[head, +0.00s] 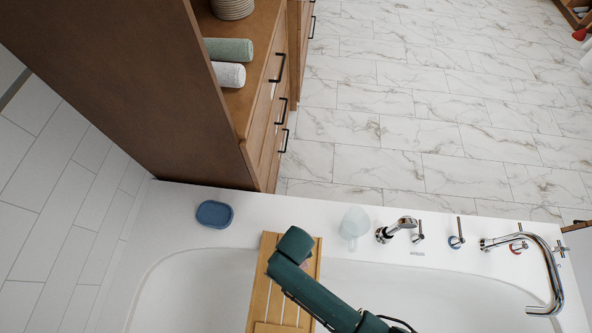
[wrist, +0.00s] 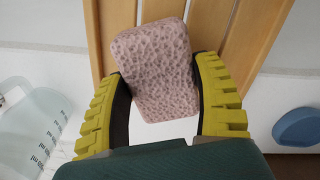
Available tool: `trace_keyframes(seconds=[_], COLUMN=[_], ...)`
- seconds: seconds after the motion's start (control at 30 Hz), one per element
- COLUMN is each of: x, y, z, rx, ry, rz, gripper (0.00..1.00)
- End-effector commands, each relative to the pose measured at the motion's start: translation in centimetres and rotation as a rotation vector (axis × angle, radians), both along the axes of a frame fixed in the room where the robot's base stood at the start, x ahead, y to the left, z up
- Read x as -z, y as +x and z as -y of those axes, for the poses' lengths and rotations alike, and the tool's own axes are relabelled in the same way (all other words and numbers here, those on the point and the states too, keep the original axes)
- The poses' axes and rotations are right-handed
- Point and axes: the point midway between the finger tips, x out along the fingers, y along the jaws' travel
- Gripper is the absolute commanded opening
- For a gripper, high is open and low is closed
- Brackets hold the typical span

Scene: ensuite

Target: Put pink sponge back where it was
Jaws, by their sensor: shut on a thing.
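The pink sponge (wrist: 152,62) is a speckled block in the wrist view. My gripper (wrist: 160,72) has its yellow-green fingers closed on the sponge's two sides. The sponge is tilted a little in the picture. Behind it is the slatted wooden bath tray (wrist: 215,28); I cannot tell whether the sponge touches it. In the head view the tray (head: 265,285) lies across the bathtub, and my green arm hangs over it. The arm hides most of the gripper and sponge there.
A blue soap dish (head: 214,213) sits on the tub's back ledge, left of the tray. A clear jug (head: 354,224) stands right of it, beside the hand shower (head: 397,229) and tall chrome faucet (head: 545,262). A wooden cabinet (head: 225,125) rises behind the ledge.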

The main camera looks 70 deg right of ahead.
Motion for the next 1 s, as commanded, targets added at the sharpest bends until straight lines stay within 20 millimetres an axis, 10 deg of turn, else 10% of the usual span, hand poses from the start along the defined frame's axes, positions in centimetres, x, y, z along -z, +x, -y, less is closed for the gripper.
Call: trace_keyframes(seconds=[0.43, 0.47, 0.6, 1.0], x=[1.9, 1.9, 1.8, 0.2], y=[0.0, 0.0, 0.0, 0.1], z=[0.0, 0.0, 0.0, 0.0], rx=[-0.001, -0.001, -0.001, -0.001], ry=[0.000, 0.000, 0.000, -0.001], rz=[0.000, 0.000, 0.000, 0.003], gripper=[0.30, 0.71, 0.94, 0.94])
